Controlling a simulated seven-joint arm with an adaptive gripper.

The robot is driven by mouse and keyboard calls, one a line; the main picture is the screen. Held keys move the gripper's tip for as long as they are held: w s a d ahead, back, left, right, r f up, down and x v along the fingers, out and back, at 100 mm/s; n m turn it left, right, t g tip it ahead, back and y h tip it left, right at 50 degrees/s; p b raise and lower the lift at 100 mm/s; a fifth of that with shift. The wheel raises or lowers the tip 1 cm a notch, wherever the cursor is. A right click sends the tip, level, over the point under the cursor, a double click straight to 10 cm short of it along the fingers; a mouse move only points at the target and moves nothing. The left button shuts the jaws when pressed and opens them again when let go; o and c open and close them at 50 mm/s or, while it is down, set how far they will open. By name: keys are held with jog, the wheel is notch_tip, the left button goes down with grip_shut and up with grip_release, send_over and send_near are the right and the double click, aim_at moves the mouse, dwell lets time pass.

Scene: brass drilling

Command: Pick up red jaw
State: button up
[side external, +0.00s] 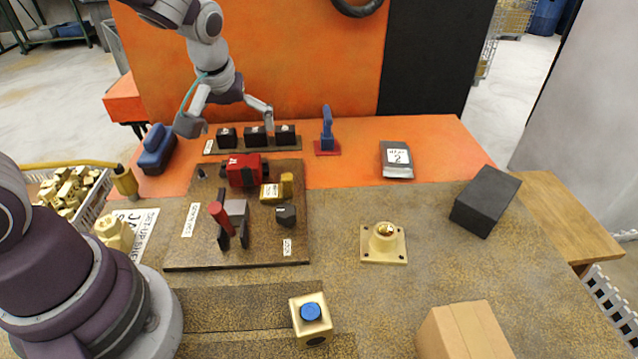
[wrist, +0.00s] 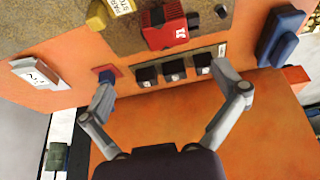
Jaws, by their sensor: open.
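The red jaw, seen as a red block with a small white mark (side external: 245,170), sits near the back edge of the brown set-up board (side external: 180,258). It also shows in the wrist view (wrist: 165,37), at the top middle. My gripper (side external: 228,118) is open and empty, with its fingers wide apart. It hangs above and behind the red block, over the row of black blocks at the back. In the wrist view the fingertips (wrist: 162,78) lie on either side of that row, and the red block is beyond them. Nothing touches the red block visibly.
Black blocks (side external: 256,137) stand in a row behind the board. A blue-handled piece on a red base (side external: 327,136) and a blue block (side external: 156,150) flank them. A red-handled grey clamp (side external: 232,215) and yellow pieces (side external: 270,193) share the board.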

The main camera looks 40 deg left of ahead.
aim_at(243, 161)
jog(key=x, duration=1.1)
jog(key=shift+s+a, duration=0.35)
jog(key=c, duration=1.3)
